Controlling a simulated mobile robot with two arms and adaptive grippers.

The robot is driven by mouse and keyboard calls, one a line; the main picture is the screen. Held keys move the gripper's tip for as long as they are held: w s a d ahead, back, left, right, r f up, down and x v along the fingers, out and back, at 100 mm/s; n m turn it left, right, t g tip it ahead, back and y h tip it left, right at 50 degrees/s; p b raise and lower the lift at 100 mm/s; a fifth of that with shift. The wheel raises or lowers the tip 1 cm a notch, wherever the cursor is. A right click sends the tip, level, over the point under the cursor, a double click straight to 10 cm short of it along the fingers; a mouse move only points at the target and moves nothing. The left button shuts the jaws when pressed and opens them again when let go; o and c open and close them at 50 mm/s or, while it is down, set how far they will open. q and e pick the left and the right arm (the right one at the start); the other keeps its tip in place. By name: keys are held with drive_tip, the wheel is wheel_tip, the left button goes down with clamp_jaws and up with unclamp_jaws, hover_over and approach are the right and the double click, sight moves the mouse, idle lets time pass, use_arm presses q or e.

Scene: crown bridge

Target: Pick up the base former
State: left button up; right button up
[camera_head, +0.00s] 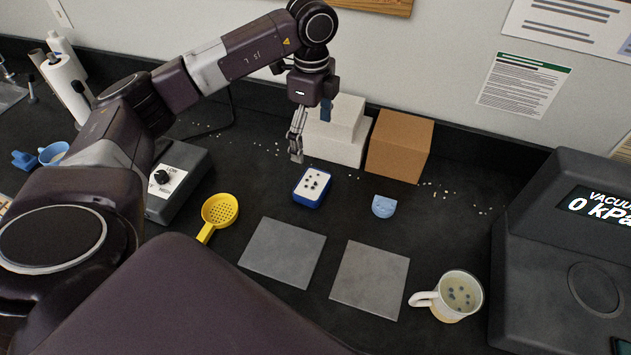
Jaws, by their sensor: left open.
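A small light-blue, half-round piece (383,206), which looks like the base former, lies on the dark bench right of the middle. A blue box with a white top and dark dots (312,187) lies to its left. My left gripper (296,155) points down, open and empty, behind and slightly left of the blue box, apart from the light-blue piece. Its fingers are seen nearly edge-on, so their gap is hard to see. My right gripper is not in view.
White blocks (343,143) and a brown box (399,146) stand at the back. Two grey tiles (283,252) (369,279), a yellow strainer (220,211) and a mug (454,298) are in front. A vacuum unit (555,250) fills the right; a dark dial box (178,183) stands left.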

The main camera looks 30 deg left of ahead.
sight(312, 184)
use_arm(q)
wheel_tip(312, 184, down, 7)
drive_tip(key=b, duration=0.6)
drive_tip(key=shift+s+f+b, duration=0.1)
drive_tip(key=shift+f+b, duration=0.1)
drive_tip(key=shift+b, duration=0.15)
drive_tip(key=shift+s+f+b, duration=0.1)
drive_tip(key=shift+f+b, duration=0.3)
drive_tip(key=shift+f, duration=0.05)
wheel_tip(312, 184, down, 7)
drive_tip(key=p, duration=0.3)
drive_tip(key=shift+s+d+r, duration=0.1)
drive_tip(key=shift+f, duration=0.4)
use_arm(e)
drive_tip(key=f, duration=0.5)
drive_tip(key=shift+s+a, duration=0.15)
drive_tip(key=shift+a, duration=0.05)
use_arm(q)
drive_tip(key=shift+c, duration=0.4)
drive_tip(key=c, duration=1.3)
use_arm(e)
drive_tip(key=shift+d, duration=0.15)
